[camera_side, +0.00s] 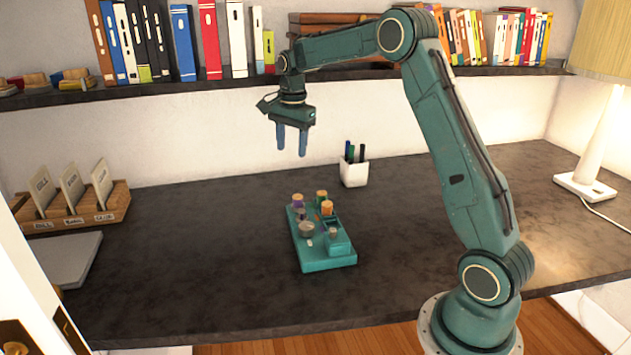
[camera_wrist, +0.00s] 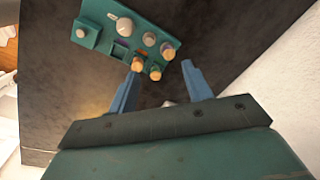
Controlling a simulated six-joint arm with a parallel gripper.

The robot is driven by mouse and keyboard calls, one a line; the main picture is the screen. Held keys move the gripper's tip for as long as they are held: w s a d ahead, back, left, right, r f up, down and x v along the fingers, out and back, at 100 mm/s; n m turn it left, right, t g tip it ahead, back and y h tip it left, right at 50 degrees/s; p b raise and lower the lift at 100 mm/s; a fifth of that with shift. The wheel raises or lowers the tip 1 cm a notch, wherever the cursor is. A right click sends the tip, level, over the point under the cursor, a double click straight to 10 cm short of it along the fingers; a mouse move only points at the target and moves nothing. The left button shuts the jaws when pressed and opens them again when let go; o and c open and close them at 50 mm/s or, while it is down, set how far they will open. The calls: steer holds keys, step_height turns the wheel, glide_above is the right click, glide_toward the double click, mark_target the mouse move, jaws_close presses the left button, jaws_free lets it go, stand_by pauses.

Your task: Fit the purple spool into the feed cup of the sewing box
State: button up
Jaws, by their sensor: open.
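The teal sewing box (camera_side: 328,262) stands on the dark desk and also shows at the top of the wrist view (camera_wrist: 92,15). The purple spool (camera_side: 298,201) stands upright at its back left corner; in the wrist view it appears to be the tan-topped spool (camera_wrist: 168,50). A round grey piece (camera_side: 307,229) at the box's left side may be the feed cup, but I cannot tell for sure. My gripper (camera_side: 291,153) is open and empty, well above the desk behind the box. Its blue fingers (camera_wrist: 160,70) point down, apart from every spool.
A green spool (camera_side: 321,196) and an orange spool (camera_side: 327,208) stand close beside the purple one. A white pen cup (camera_side: 354,173) stands behind the box to the right. A wooden card rack (camera_side: 75,213) is at left. The bookshelf (camera_side: 200,85) runs above; desk around the box is clear.

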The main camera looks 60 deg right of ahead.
steer(key=s+a+r+n+t, duration=0.2)
steer(key=s+a+r+n, duration=0.75)
steer(key=s+a, duration=0.5)
steer(key=s+a+f+n+t, duration=0.1)
steer(key=s+a+n, duration=0.2)
steer(key=s, duration=0.5)
steer(key=s+a+f+n+t, duration=0.1)
steer(key=s+a+f+n, duration=0.1)
steer(key=s+n, duration=0.4)
steer(key=s+a, duration=0.1)
steer(key=s, duration=0.2)
steer(key=shift+a+t, duration=0.15)
steer(key=shift+t, duration=0.15)
